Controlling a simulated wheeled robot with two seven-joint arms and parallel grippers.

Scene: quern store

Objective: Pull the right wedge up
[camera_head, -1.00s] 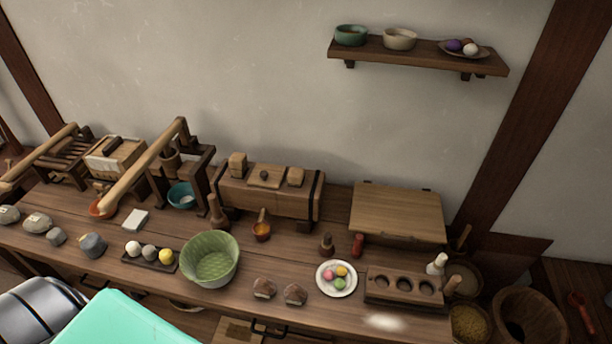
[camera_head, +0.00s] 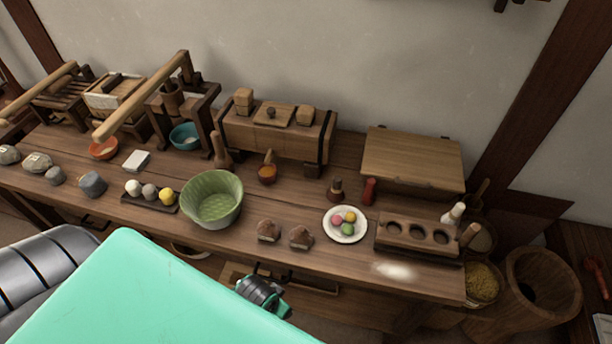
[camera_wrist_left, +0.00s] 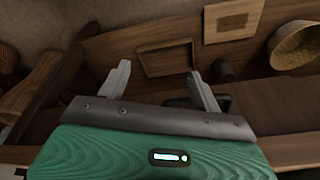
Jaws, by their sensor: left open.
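The wooden wedge press (camera_head: 282,142) is a long box with dark bands, at the back middle of the bench. Two blocks stand up from its top; the right wedge (camera_head: 305,115) sits lower than the left wedge (camera_head: 243,100). A flat piece with a small knob lies between them. My left gripper (camera_wrist_left: 161,86) shows in the left wrist view, open and empty, its two grey fingers apart. It is clear of the press, which I cannot make out in that view. In the head view my teal arm link hides the front left. My right gripper is in neither view.
A green bowl (camera_head: 212,198), a plate of coloured balls (camera_head: 345,224) and a block with round holes (camera_head: 418,236) stand towards the front of the bench. A long wooden lever (camera_head: 142,97) rises left of the press.

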